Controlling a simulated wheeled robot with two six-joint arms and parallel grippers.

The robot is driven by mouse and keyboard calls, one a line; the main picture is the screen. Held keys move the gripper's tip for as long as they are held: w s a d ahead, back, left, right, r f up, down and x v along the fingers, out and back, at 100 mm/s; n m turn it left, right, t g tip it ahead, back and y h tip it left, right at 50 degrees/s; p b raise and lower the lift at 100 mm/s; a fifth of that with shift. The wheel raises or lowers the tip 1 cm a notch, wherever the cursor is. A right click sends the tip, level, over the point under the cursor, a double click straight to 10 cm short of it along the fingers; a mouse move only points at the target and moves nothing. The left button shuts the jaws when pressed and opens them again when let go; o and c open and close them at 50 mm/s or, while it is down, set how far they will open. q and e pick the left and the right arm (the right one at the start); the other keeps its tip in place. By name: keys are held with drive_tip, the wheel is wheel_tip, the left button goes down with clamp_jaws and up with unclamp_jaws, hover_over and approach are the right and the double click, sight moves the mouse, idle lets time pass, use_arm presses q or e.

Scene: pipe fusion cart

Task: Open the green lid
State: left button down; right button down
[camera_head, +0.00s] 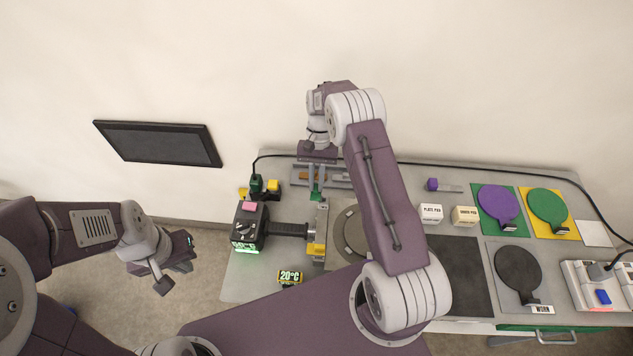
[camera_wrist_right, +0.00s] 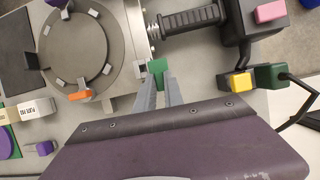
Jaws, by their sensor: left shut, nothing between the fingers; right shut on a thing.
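My right gripper (camera_head: 316,186) reaches down over the middle of the cart. In the right wrist view its two grey fingers (camera_wrist_right: 158,88) come together at a small green tab (camera_wrist_right: 158,70) beside the grey round-faced fixture (camera_wrist_right: 78,50). The gripper is shut on the tab, and the fingers hide part of it. I cannot tell what the tab's lower part joins to. A flat round green disc (camera_head: 548,205) with a dark handle lies on a yellow mat at the right. My left gripper (camera_head: 176,264) is shut and empty, off the cart's left side.
A black machine with a pink top patch (camera_head: 248,222) and a ribbed black handle (camera_head: 288,230) stands at the left. A green plug (camera_head: 256,186) with a cable sits behind it, beside a yellow block (camera_head: 273,186). Purple (camera_head: 498,205) and black (camera_head: 517,272) discs lie at the right.

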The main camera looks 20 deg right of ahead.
drive_tip(key=c, duration=1.4)
unclamp_jaws()
drive_tip(key=shift+c, duration=0.2)
drive_tip(key=shift+s+a, duration=0.1)
drive_tip(key=shift+r, duration=0.1)
drive_tip(key=b+v, duration=0.1)
drive_tip(key=v, duration=0.8)
